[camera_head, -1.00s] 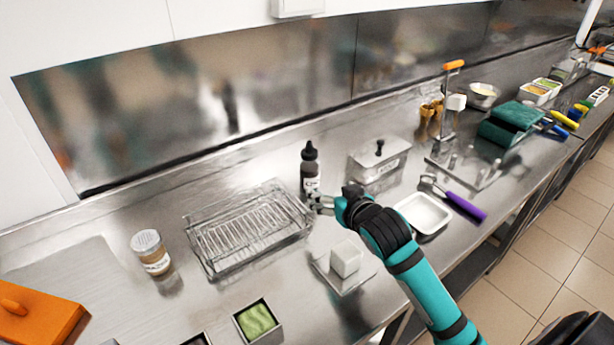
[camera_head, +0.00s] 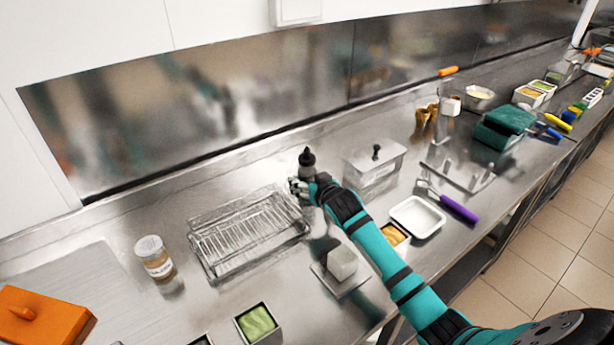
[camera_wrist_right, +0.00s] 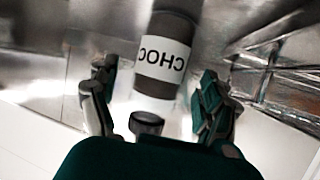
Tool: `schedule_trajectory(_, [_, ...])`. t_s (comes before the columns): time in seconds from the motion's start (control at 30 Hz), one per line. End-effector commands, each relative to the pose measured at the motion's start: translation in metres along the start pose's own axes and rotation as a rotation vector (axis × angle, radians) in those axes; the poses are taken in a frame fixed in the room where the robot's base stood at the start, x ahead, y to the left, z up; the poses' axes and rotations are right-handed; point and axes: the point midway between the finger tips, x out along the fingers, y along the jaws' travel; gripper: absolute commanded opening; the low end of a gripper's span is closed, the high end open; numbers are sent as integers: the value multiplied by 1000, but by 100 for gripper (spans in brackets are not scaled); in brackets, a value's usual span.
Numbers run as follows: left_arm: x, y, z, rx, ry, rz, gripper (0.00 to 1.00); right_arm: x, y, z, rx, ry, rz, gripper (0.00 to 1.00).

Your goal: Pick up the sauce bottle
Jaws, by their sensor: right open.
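The sauce bottle (camera_head: 307,160) stands upright on the steel counter, right of the wire rack. In the head view only its black cap and upper part show, the rest hidden by my right gripper (camera_head: 299,187). In the right wrist view the dark bottle (camera_wrist_right: 165,60) has a white label with "CHOC" and a black cap. The fingers of my right gripper (camera_wrist_right: 157,98) are open and spread on either side of the bottle, with a gap visible on each side. My left gripper is not in view.
The wire rack (camera_head: 245,238) is close on the left of the bottle. A lidded steel container (camera_head: 374,170) stands to its right. A white block (camera_head: 342,262) and white tray (camera_head: 418,217) are nearer the front. A jar (camera_head: 154,257) stands at left.

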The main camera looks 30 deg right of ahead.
Motion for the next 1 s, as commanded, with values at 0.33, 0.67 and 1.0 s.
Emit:
schedule_trajectory(0.33, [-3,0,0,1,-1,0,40,21,0,1,-1,0,0,81])
schedule_trajectory(0.67, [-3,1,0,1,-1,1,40,21,0,0,0,0,-1,55])
schedule_trajectory(1.0, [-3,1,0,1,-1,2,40,20,0,-1,0,3,-1,20])
